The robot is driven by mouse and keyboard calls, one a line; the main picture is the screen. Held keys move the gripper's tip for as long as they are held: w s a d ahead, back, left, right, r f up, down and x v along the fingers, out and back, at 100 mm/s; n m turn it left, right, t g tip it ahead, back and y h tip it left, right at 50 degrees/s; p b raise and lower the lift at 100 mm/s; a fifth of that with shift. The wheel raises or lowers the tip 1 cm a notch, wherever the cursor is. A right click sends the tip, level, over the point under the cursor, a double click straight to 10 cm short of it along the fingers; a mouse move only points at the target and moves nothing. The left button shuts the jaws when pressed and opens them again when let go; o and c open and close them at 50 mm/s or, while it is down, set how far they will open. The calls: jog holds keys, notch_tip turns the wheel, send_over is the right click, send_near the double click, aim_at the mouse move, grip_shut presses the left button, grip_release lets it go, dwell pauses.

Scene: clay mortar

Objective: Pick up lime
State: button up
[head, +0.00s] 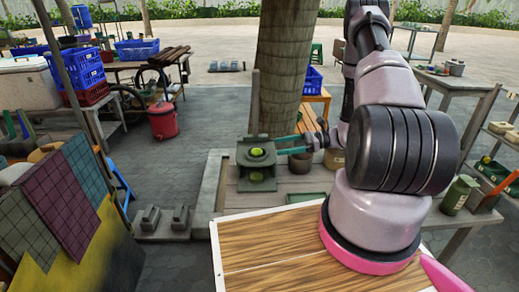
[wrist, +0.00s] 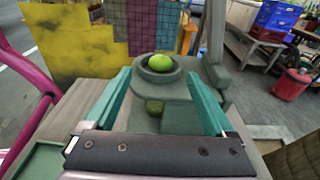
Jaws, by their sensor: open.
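A bright green lime (head: 257,152) sits in the shallow bowl at the top of a grey-green clay mortar (head: 257,185) on a low wooden bench. The lime appears between and slightly beyond the fingertips, with nothing held. Whether the fingers touch the mortar is unclear.
A tree trunk (head: 284,75) stands just behind the bench. A wooden-topped table (head: 270,250) is in front. Tiled panels (head: 50,205) stand at left. A red bucket (head: 162,120) is on the paving.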

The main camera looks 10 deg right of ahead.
aim_at(256, 149)
jog(key=x, duration=1)
jog(key=shift+w, duration=0.2)
grip_shut()
